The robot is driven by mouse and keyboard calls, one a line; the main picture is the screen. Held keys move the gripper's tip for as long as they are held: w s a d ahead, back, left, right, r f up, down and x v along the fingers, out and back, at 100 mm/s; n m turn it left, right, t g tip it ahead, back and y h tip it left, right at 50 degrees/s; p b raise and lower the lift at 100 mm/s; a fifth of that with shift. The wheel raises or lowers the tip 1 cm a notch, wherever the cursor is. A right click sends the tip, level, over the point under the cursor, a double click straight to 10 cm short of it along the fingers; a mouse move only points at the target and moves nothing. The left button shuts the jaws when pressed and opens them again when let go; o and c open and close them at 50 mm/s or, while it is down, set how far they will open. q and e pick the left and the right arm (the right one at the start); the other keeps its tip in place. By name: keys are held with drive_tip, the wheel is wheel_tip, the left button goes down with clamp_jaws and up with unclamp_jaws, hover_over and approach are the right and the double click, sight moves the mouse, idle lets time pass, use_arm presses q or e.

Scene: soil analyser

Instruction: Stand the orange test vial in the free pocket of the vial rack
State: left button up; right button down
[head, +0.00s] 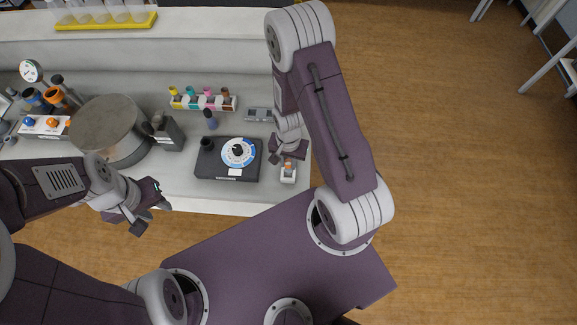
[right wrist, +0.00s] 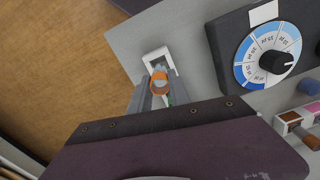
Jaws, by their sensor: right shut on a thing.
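The orange test vial shows its orange cap (right wrist: 159,84) between the fingers of my right gripper (right wrist: 160,92) in the right wrist view. In the head view the orange cap (head: 288,163) is at the right end of the counter. My right gripper (head: 288,158) is shut on this vial, at a small white holder (head: 288,178); whether the vial still sits in the holder is unclear. The vial rack (head: 203,103), with yellow, teal, pink and brown caps, stands further back to the left. Its free pocket is hard to make out. My left gripper (head: 150,207) is open and empty.
A black analyser with a blue-white dial (head: 239,153) lies between the grippers. A dark blue-capped item (head: 210,119) stands in front of the rack. A grey device (head: 260,115) is right of the rack. A large round pot (head: 108,125) stands left.

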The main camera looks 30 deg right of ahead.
sight(288, 168)
drive_tip(key=shift+w+f, duration=0.1)
drive_tip(key=f, duration=0.3)
drive_tip(key=shift+s+a+f+p, duration=0.1)
drive_tip(key=shift+s+f+p, duration=0.1)
drive_tip(key=shift+p, duration=0.2)
drive_tip(key=shift+w+f, duration=0.1)
drive_tip(key=shift+f, duration=0.1)
drive_tip(key=shift+f, duration=0.1)
drive_tip(key=c, duration=1.2)
unclamp_jaws()
drive_tip(key=shift+c, duration=0.2)
